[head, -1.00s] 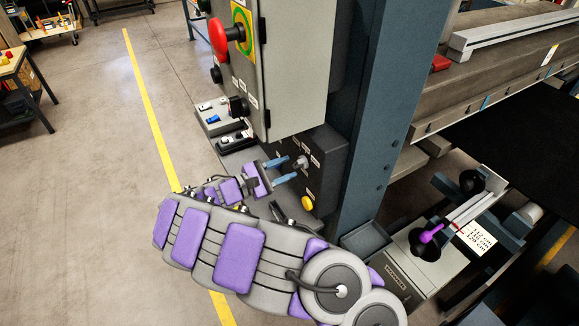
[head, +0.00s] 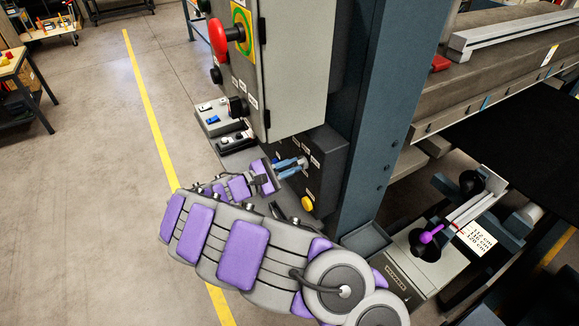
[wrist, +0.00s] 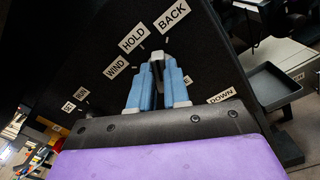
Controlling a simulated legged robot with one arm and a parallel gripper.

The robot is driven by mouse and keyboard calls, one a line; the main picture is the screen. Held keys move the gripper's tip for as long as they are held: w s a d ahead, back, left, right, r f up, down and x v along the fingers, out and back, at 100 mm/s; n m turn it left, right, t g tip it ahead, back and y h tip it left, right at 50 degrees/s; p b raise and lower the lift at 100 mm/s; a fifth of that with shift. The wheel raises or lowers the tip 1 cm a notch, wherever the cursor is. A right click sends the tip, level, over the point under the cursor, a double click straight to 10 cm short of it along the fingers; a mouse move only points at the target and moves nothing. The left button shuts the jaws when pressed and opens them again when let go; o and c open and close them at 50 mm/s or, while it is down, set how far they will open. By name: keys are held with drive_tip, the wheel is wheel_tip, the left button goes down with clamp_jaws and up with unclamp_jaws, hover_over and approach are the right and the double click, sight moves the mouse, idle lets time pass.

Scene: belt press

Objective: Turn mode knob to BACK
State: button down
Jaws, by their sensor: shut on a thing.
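The mode knob (wrist: 157,57) is a small grey knob on a dark control box. In the wrist view the labels WIND (wrist: 117,67), HOLD (wrist: 134,39) and BACK (wrist: 173,15) fan out around it. My gripper (wrist: 158,76) has its blue fingers on either side of the knob and is shut on it. In the head view my gripper (head: 297,165) reaches the face of the dark box (head: 325,165), with the knob mostly hidden between the fingertips. Which label the knob points at I cannot tell for sure.
A yellow button (head: 307,203) sits low on the same box. A blue post (head: 385,110) stands to the right, and a grey tray (head: 366,238) is below.

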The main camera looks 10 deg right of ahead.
drive_tip(key=shift+s+f+m+b, duration=0.1)
drive_tip(key=shift+m+b, duration=0.95)
drive_tip(key=shift+b, duration=0.35)
drive_tip(key=shift+s+f+m+b, duration=0.1)
drive_tip(key=shift+m+b, duration=0.95)
drive_tip(key=shift+b, duration=0.3)
drive_tip(key=c, duration=1.1)
unclamp_jaws()
drive_tip(key=p+v, duration=0.1)
drive_tip(key=v, duration=1.6)
drive_tip(key=shift+a, duration=0.2)
